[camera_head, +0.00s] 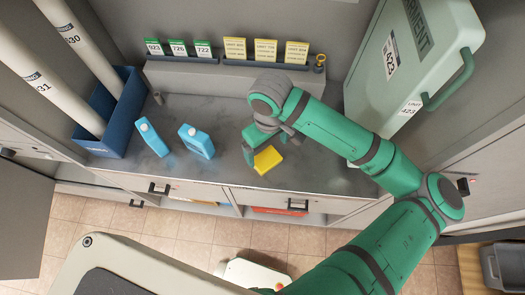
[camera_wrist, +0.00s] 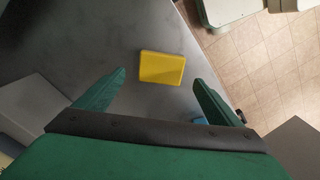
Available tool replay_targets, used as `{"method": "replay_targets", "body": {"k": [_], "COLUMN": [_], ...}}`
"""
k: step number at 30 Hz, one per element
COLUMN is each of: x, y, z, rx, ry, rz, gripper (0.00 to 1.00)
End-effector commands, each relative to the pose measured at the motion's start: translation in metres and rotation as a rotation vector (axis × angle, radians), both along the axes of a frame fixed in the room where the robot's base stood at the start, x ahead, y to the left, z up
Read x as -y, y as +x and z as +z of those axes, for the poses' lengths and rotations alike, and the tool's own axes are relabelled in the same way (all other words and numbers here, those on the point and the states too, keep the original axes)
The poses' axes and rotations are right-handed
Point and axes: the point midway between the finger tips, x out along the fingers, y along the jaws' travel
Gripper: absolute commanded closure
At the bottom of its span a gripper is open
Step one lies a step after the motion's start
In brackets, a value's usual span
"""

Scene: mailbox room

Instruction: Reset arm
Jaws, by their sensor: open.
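My green arm reaches in from the right in the head view. My gripper (camera_head: 250,156) hangs over the grey counter (camera_head: 222,118), beside a yellow block (camera_head: 267,159). In the wrist view, my gripper (camera_wrist: 155,85) is open, with its two green fingers well apart. The yellow block (camera_wrist: 162,67) lies on the counter ahead of the gap between the fingertips. Nothing is held. How high the fingers are above the counter is hard to tell.
Two blue cartons (camera_head: 196,142) stand left on the counter, near a blue bin (camera_head: 108,110) with long white tubes. Green and yellow cards (camera_head: 266,50) line the back ledge. A large pale green case (camera_head: 405,65) stands at the right. Drawers (camera_head: 165,188) are below the counter edge.

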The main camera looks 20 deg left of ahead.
Motion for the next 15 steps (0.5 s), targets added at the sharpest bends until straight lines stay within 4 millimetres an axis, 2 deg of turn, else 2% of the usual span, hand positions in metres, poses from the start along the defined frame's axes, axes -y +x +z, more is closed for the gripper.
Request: {"method": "replay_targets", "body": {"k": [6, 15], "x": [0.006, 0.006], "y": [0.001, 0.001], "z": [0.016, 0.017], "rx": [-0.001, -0.001], "ry": [-0.001, -0.001], "rz": [-0.013, -0.013], "gripper": [0.12, 0.12]}}
